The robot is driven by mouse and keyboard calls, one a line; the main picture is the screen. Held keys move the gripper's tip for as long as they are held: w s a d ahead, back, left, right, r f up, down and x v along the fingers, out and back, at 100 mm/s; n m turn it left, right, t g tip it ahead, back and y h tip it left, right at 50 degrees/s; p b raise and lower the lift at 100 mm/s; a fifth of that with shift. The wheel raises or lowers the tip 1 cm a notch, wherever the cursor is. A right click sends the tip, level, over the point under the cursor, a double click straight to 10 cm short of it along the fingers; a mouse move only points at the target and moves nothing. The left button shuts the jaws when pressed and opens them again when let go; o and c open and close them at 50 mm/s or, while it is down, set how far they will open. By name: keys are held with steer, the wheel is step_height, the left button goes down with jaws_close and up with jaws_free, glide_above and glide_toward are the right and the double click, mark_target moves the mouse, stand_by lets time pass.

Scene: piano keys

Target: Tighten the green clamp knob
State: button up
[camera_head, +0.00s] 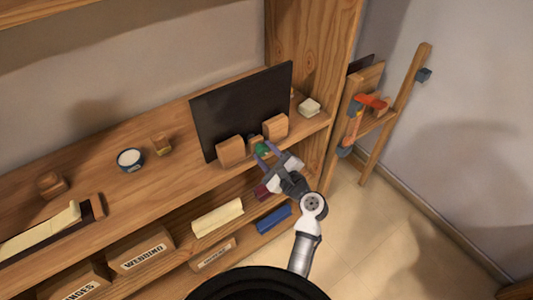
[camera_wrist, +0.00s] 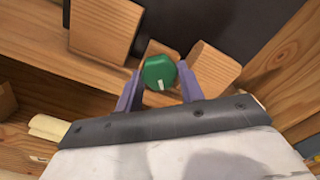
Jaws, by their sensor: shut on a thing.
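The green clamp knob (camera_head: 262,150) sits low in front of a dark upright panel (camera_head: 243,108), between a left wooden block (camera_head: 231,151) and a right wooden block (camera_head: 275,127). In the wrist view the knob (camera_wrist: 159,72) is a green faceted cap with a short white mark near its lower middle. My gripper (camera_wrist: 159,84) has one purple finger on each side of the knob and is shut on it. It also shows in the head view (camera_head: 263,153), reaching in from the front right. What lies behind the knob is mostly hidden.
A pale stacked item (camera_head: 309,107) stands right of the panel.

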steer(key=o, duration=1)
steer(key=shift+c, duration=0.2)
steer(key=shift+s, duration=0.15)
